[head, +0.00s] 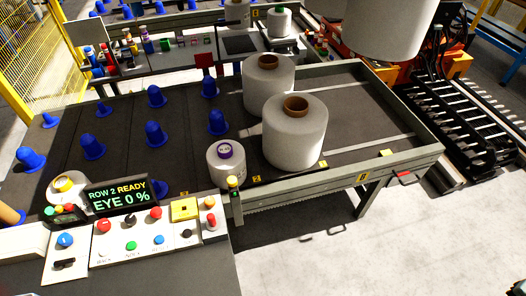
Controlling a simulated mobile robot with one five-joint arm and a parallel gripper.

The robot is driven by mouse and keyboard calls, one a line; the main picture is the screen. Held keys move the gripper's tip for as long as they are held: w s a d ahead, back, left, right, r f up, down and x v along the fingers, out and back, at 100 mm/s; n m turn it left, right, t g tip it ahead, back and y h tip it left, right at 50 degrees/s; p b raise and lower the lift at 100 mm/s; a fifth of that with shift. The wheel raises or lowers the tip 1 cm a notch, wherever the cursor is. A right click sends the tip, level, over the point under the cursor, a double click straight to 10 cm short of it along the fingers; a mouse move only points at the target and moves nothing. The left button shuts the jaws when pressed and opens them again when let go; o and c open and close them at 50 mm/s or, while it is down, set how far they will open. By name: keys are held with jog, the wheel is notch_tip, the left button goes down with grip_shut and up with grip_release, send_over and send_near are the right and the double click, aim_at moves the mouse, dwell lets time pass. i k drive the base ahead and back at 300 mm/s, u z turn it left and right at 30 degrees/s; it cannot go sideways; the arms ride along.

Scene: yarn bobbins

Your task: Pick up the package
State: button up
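Yarn packages are in the head view; which one the task means is not marked. A large white package (294,138) with a brown core stands upright near the table's front edge. Another large white package (268,88) with a brown core stands just behind it. A small white package (226,167) with a purple-ringed core stands to the left of the front one. A small package with a yellow core (68,187) stands at the far left, partly hidden by the control panel. I cannot make out my gripper in this view.
The dark table (350,126) carries several blue cones (157,97). A control panel (130,238) with a display (121,197) reading "ROW 2 READY EYE 0 %" fills the lower left. A big white cylinder (385,28) is cut off at the top.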

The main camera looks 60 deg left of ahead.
aim_at(225, 159)
jog(key=u, duration=0.05)
jog(key=i, duration=1.65)
jog(key=z, duration=2.4)
jog(key=k, duration=0.95)
jog(key=z, duration=1.2)
jog(key=k, duration=0.25)
jog(key=u, duration=0.1)
